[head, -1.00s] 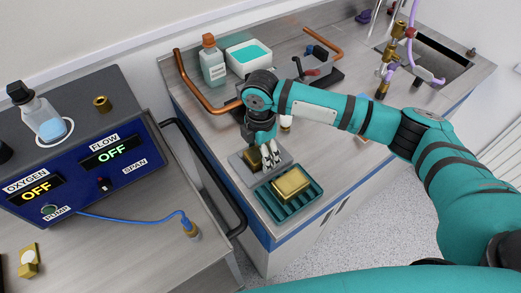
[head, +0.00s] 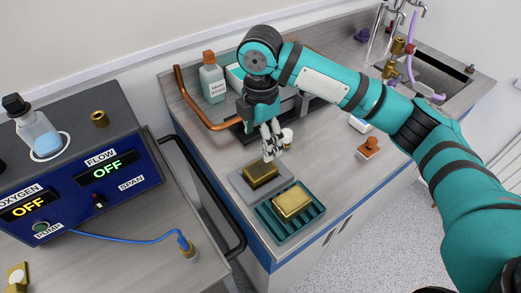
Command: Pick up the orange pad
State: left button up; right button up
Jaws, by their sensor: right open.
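A small orange-brown piece (head: 369,147), the only pad-like orange thing I see, lies on the counter right of the trays, on what looks like a pale base. My right gripper (head: 272,150) is open and empty, pointing down well to the left of it. The fingertips are just above the back edge of a dark gold block (head: 260,173); I cannot tell whether they touch it. My left gripper is not in view.
The dark gold block is on a grey tray (head: 240,181); a brighter gold block (head: 292,202) is in a teal ribbed tray (head: 276,231). A white item (head: 360,124) lies behind the orange piece. A copper rail (head: 194,109) and bottle (head: 212,78) stand behind.

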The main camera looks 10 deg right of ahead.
aim_at(369, 149)
jog(key=z, duration=1.35)
